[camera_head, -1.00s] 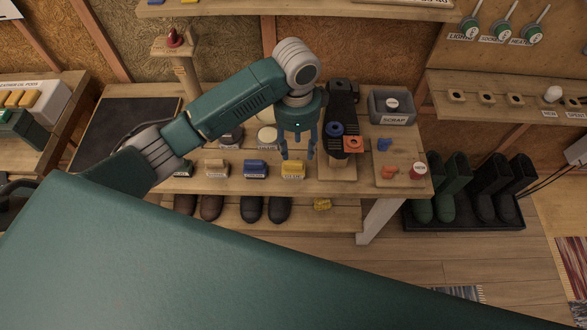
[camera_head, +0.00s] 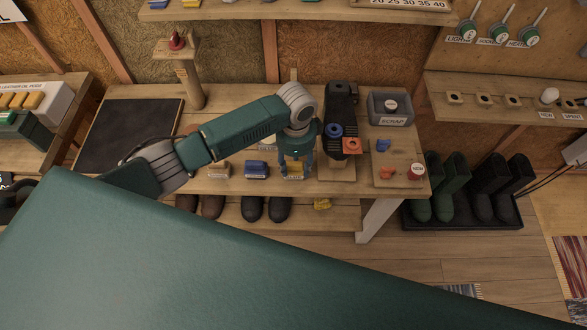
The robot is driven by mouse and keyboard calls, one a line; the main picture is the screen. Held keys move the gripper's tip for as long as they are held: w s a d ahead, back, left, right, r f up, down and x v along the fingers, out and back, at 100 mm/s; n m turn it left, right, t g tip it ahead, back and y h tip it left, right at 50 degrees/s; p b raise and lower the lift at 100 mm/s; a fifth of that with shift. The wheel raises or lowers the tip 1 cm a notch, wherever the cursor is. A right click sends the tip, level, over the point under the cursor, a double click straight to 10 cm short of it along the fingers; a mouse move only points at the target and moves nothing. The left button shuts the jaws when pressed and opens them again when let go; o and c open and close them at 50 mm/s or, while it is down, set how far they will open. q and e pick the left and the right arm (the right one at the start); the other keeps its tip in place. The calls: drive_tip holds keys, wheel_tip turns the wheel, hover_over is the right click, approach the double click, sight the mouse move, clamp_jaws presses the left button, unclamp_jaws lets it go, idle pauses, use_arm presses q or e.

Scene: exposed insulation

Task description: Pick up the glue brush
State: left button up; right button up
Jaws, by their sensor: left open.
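I cannot make out a glue brush for certain. A slim light-wood upright piece (camera_head: 293,75) shows behind my left wrist; I cannot tell what it is. My left gripper (camera_head: 296,172) is open, points down and appears empty. Its fingers are in front of a yellow block (camera_head: 293,172) near the front edge of the workbench (camera_head: 230,186); I cannot tell whether they touch it. My left forearm and wrist hide the middle of the bench. My right gripper is not in view.
A blue block (camera_head: 256,169) stands left of the gripper. A dark stand with a blue ring (camera_head: 335,130) and an orange piece (camera_head: 352,146) is close on the right. A grey scrap bin (camera_head: 392,108) is farther right. A dark mat (camera_head: 128,135) lies at left.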

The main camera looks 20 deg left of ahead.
use_arm(q)
clamp_jaws()
idle(0.3)
drive_tip(key=shift+r, duration=0.55)
wheel_tip(320, 180, up, 19)
drive_tip(key=b, duration=0.1)
drive_tip(key=c, duration=0.6)
unclamp_jaws()
drive_tip(key=shift+c, duration=0.2)
drive_tip(key=shift+f, duration=0.1)
drive_tip(key=c, duration=0.5)
